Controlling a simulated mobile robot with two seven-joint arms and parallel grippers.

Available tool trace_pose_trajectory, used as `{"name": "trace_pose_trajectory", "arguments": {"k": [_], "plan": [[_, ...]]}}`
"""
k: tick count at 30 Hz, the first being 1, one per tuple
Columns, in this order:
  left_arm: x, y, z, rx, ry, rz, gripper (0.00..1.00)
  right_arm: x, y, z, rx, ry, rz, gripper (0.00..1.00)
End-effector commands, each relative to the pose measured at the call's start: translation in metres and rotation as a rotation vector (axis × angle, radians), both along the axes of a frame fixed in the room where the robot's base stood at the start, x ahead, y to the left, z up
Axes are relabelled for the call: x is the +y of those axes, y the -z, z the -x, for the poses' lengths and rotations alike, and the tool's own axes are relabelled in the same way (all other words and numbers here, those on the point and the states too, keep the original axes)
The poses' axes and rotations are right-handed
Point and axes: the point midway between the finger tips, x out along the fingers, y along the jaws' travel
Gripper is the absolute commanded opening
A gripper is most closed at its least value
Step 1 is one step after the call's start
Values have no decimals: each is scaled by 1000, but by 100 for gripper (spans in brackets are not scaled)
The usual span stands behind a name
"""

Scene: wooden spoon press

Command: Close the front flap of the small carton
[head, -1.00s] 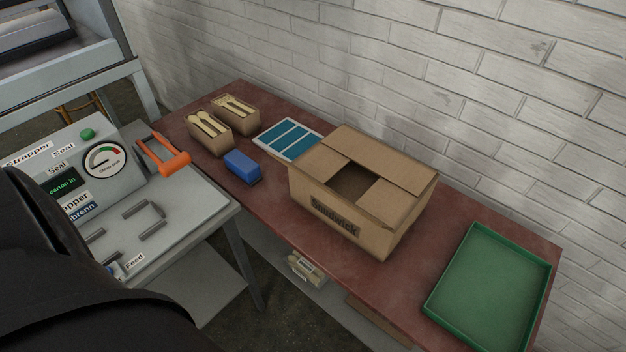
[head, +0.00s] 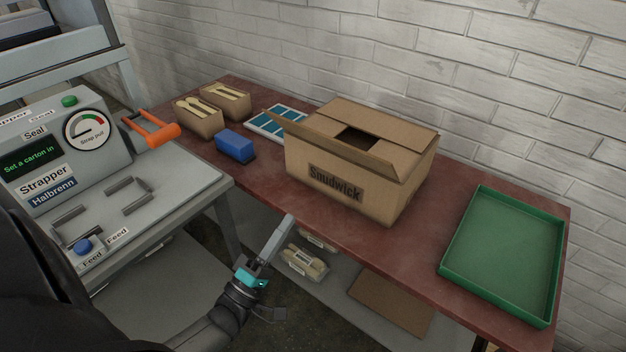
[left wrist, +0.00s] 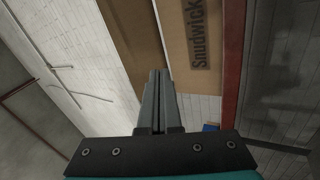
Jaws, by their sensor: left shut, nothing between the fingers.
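The small carton (head: 345,185), brown and marked Smudwick, stands on the red table (head: 480,300). Its front flap (head: 335,138) is tilted up along the front top edge, not flat. The other top flaps lie about level around a dark opening (head: 362,138). My left gripper (head: 288,222) is shut and empty, in front of the carton and apart from it. In the left wrist view its fingers (left wrist: 160,75) point toward the carton (left wrist: 195,45), whose label shows sideways. My right gripper is not in view.
A green tray (head: 446,268) is at the right. A blue block (head: 235,146), two cutlery boxes (head: 200,122) and a teal-panelled item (head: 277,120) are at the left. The strapper machine (head: 50,150) with an orange handle (head: 152,136) stands far left. A brick wall is behind.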

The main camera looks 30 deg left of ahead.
Motion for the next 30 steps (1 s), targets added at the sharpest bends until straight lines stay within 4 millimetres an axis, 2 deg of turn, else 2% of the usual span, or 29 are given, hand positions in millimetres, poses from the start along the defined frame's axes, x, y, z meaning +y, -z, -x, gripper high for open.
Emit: {"name": "trace_pose_trajectory", "arguments": {"k": [1,3,7,10,24,30], "plan": [[2,-11,3,-67,32,45,0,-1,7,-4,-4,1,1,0],[4,-26,7,-133,68,94,0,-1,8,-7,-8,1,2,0],[5,-40,9,-186,100,134,0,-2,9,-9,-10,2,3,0],[4,-47,3,-192,102,137,0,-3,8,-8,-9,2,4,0],[-2,-104,-70,-190,99,134,0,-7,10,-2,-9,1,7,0],[-3,-120,-92,-187,99,135,0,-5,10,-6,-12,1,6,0]]}}
